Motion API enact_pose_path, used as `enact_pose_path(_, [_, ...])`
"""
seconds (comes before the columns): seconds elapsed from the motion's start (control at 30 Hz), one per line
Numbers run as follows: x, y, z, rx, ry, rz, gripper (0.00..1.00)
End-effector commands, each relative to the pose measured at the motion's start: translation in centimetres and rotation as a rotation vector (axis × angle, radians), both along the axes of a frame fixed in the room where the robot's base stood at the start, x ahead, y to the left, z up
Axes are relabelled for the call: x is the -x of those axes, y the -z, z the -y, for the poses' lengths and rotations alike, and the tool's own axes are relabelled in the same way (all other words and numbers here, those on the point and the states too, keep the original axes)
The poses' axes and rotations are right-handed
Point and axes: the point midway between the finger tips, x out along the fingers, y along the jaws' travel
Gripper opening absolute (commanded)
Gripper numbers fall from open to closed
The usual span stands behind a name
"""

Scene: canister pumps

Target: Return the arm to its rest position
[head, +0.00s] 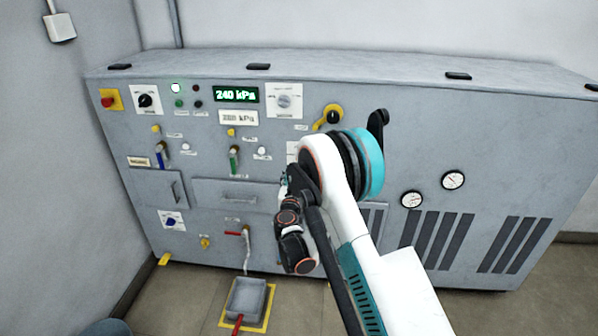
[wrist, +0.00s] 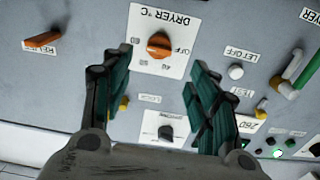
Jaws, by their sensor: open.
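My arm reaches up in front of the grey cabinet (head: 450,130) in the head view, its white and teal links covering part of the front. My gripper (head: 285,182) is small and partly hidden there, near the middle of the cabinet. In the wrist view my gripper (wrist: 158,65) has its two dark green fingers spread wide apart with nothing between them. Beyond the fingers is the cabinet face with an orange dryer knob (wrist: 159,45) on a white plate. The fingers appear apart from the knob.
The cabinet carries a green display (head: 236,94) reading 240 kPa, a red button (head: 107,102), a black lever (head: 377,121) and two gauges (head: 453,180). A grey tray (head: 246,299) stands on the floor inside yellow marking. A white button (wrist: 236,72) shows in the wrist view.

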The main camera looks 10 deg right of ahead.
Motion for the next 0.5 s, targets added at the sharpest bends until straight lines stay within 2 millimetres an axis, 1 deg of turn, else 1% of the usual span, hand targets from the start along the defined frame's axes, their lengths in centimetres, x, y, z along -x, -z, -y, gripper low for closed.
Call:
enact_pose_path(0.03, [0.45,0.0,-0.17,0.0,-0.001,0.0,0.54])
enact_pose_path(0.17, [1.13,0.01,-0.34,0.0,0.0,0.0,0.54])
enact_pose_path(0.5, [1.24,-0.08,-0.34,0.0,0.001,-0.001,0.54])
